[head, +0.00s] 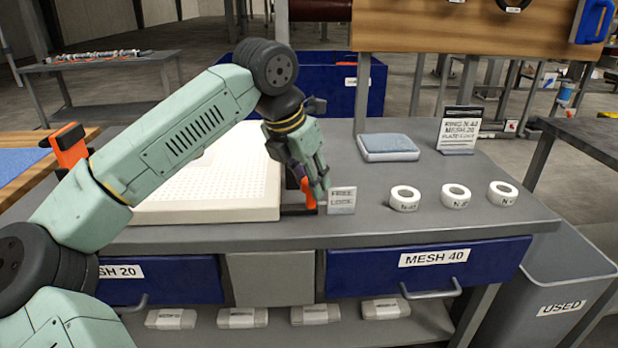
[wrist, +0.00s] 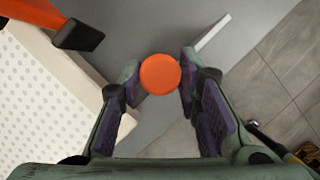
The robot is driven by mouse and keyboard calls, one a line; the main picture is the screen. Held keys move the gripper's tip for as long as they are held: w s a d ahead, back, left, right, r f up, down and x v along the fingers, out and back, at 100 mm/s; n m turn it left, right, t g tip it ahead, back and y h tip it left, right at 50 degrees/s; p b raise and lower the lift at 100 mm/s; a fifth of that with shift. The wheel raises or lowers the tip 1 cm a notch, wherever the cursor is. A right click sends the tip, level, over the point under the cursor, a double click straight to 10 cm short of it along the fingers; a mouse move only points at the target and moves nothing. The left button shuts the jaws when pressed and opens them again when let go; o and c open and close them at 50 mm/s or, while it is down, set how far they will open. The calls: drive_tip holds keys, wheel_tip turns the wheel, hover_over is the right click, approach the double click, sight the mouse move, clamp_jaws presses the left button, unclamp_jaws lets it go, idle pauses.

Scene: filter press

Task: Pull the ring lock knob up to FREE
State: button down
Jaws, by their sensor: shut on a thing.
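The ring lock knob (wrist: 160,74) is a round orange cap seen from above in the wrist view. In the head view its orange side (head: 308,193) shows at the front right corner of the white perforated plate. My gripper (head: 316,188) points down over it, and in the wrist view its fingers (wrist: 160,82) press on both sides of the knob. A small sign (head: 341,200) reading FREE above LOCK stands just right of the knob. The knob's lower part is hidden, and I cannot tell its height against the sign's marks exactly.
The white perforated plate (head: 215,212) lies left of my gripper, with an orange-and-black clamp (head: 70,147) at its far left. Several white rings, one here (head: 404,198), stand to the right. Grey bench top is clear between.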

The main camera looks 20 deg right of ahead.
wheel_tip(320, 180, up, 3)
drive_tip(key=shift+f+p, duration=0.1)
drive_tip(key=shift+p, duration=0.75)
drive_tip(key=shift+f, duration=0.15)
drive_tip(key=c, duration=1.2)
unclamp_jaws()
drive_tip(key=v, duration=1.2)
